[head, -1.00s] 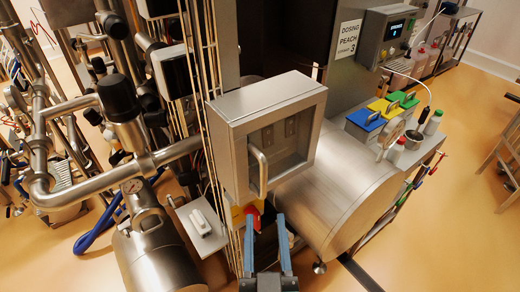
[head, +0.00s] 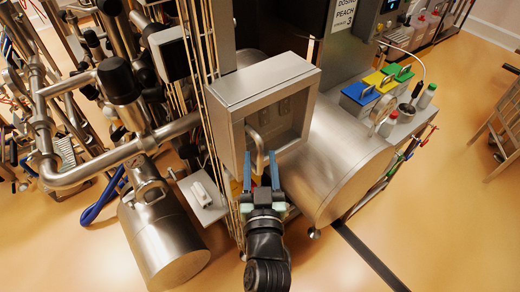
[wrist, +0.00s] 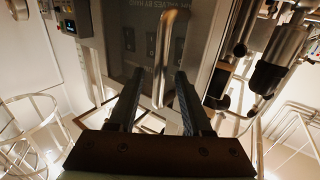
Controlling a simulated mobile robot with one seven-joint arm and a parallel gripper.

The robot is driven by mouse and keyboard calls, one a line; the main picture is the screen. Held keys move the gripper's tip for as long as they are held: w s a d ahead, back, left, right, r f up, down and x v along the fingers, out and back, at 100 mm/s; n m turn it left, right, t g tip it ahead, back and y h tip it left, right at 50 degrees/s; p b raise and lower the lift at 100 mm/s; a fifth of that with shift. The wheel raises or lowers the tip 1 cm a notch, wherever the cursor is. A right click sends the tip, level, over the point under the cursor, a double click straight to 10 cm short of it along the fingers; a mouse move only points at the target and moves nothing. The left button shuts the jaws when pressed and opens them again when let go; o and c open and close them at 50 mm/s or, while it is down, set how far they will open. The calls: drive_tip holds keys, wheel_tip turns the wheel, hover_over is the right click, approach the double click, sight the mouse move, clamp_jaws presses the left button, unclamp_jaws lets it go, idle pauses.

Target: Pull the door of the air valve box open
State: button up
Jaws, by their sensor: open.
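The air valve box (head: 265,82) is a grey metal cabinet on a post in the middle of the head view. Its framed front door (head: 238,145) appears shut, with dark fittings showing behind the panel. A bare metal bar handle (head: 257,148) stands upright on the door's left side; it also shows in the wrist view (wrist: 167,50). My gripper (head: 261,160) is open just in front of and below the handle. In the wrist view, the handle's near end lies between the two fingers (wrist: 157,80), and neither finger visibly grips it.
A large steel cylinder (head: 335,160) lies right of the box. Thin vertical rods (head: 208,100) and a small grey plate with a white handle (head: 203,197) are close on the left. Pipes (head: 100,165) fill the far left. The floor (head: 440,230) at the right front is clear.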

drive_tip(key=shift+w, duration=1)
clamp_jaws()
idle(0.8)
